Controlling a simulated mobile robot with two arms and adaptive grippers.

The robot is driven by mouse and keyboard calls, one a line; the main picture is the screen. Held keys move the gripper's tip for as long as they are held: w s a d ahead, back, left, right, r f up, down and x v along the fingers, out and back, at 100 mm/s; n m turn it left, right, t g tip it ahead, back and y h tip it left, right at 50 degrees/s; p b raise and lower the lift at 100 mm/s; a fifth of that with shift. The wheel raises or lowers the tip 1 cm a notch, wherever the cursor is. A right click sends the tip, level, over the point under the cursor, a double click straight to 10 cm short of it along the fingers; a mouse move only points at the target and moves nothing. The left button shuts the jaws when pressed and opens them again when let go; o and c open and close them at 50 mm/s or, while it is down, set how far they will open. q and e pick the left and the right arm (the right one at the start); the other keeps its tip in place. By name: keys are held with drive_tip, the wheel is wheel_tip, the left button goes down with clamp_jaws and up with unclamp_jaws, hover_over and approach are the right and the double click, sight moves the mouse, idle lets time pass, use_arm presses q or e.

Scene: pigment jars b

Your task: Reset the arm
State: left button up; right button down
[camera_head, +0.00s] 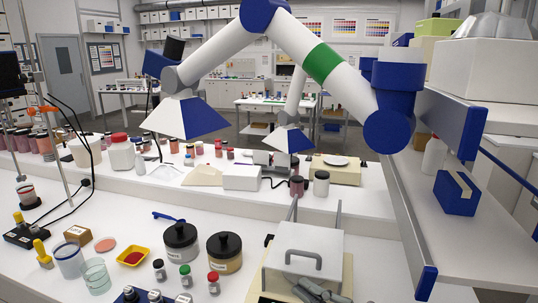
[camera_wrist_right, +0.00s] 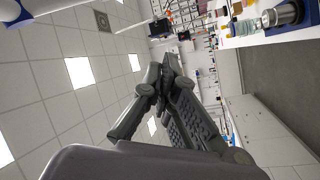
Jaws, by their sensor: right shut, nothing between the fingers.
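My right gripper (camera_head: 312,290) shows at the bottom edge of the head view, in front of a white box-shaped device with a grey handle (camera_head: 303,255). Only part of it is in frame there. In the right wrist view, its dark grey fingers (camera_wrist_right: 168,68) are together at the tips with nothing between them. My left gripper is in neither view.
A white extraction arm with a green band (camera_head: 323,63) and blue-white hood (camera_head: 187,118) spans above the bench. Black-lidded jars (camera_head: 181,242), a yellow dish (camera_head: 133,257) and small bottles stand left of the device. A shelf (camera_head: 455,225) juts in at right.

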drive_tip(key=w+d+r+m+t+h, duration=0.1)
drive_tip(key=w+d+m+t+h, duration=0.1)
drive_tip(key=d+m+t+h, duration=1)
drive_tip(key=s+d+f+m+g+h, duration=0.2)
drive_tip(key=d+f+m+g+h, duration=0.5)
drive_tip(key=f+m+g, duration=0.15)
drive_tip(key=s+f+m+g, duration=0.1)
drive_tip(key=s+f+g, duration=0.25)
drive_tip(key=f, duration=0.35)
drive_tip(key=s+f+g, duration=0.3)
drive_tip(key=s+f, duration=0.2)
drive_tip(key=f, duration=0.3)
drive_tip(key=s+a+f+n+g+y, duration=0.2)
drive_tip(key=s+a+f+g+y, duration=0.3)
drive_tip(key=s, duration=0.6)
wheel_tip(320, 180, down, 28)
drive_tip(key=s+a+g+h+b, duration=0.1)
drive_tip(key=g+b, duration=0.1)
drive_tip(key=g, duration=0.1)
use_arm(q)
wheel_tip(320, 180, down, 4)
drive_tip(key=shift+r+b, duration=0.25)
drive_tip(key=shift+b, duration=0.55)
use_arm(e)
drive_tip(key=s+d+f, duration=0.3)
drive_tip(key=s+f, duration=1.4)
drive_tip(key=f, duration=0.2)
drive_tip(key=shift+s+f+g, duration=0.15)
drive_tip(key=shift+f+g, duration=0.05)
drive_tip(key=shift+g, duration=0.2)
